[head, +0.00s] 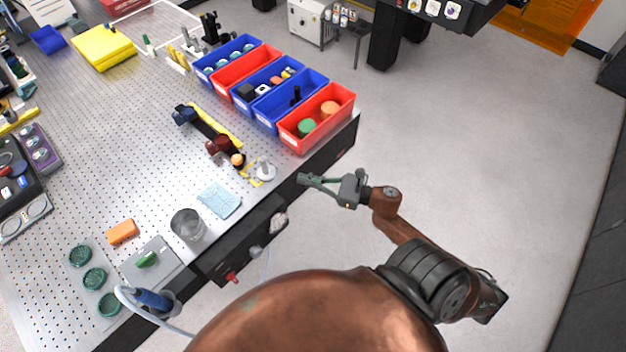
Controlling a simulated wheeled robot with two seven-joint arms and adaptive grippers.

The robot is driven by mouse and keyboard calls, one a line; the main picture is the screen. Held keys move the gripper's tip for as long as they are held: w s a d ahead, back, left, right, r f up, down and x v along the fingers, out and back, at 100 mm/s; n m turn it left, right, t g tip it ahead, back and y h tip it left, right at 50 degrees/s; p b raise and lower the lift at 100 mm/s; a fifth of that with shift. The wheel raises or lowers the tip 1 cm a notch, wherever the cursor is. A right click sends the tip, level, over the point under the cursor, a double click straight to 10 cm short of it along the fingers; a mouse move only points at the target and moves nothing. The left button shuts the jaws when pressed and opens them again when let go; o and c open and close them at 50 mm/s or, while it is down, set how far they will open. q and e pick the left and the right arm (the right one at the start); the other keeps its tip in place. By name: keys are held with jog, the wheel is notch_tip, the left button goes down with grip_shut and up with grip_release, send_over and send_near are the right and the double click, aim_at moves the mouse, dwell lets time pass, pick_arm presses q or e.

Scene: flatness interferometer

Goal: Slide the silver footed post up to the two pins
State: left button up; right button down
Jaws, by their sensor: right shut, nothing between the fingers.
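The silver footed post (264,169) stands upright on the perforated metal bench near its right edge, on or beside yellow markings (252,181). A small orange-tan round part (237,160) sits just left of it, at the end of a dark red and blue fixture (215,144). The two pins are too small to make out. My right gripper (304,180) is shut and empty, out past the bench's edge to the right of the post and apart from it. My left gripper is not in view.
Red and blue bins stand along the back right edge, the nearest a red bin (318,120) with green and orange parts. A light blue cloth (219,200), a glass beaker (187,225) and an orange block (122,231) lie nearer. Open floor (480,150) is on the right.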

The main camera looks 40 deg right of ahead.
aim_at(280, 177)
jog(key=p+x, duration=0.1)
jog(key=x, duration=0.6)
jog(key=shift+w+a, duration=0.2)
jog(key=shift+w, duration=0.1)
jog(key=shift+w+a, duration=0.25)
jog(key=shift+w, duration=0.25)
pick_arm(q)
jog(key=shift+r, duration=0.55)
pick_arm(e)
jog(key=shift+w, duration=0.1)
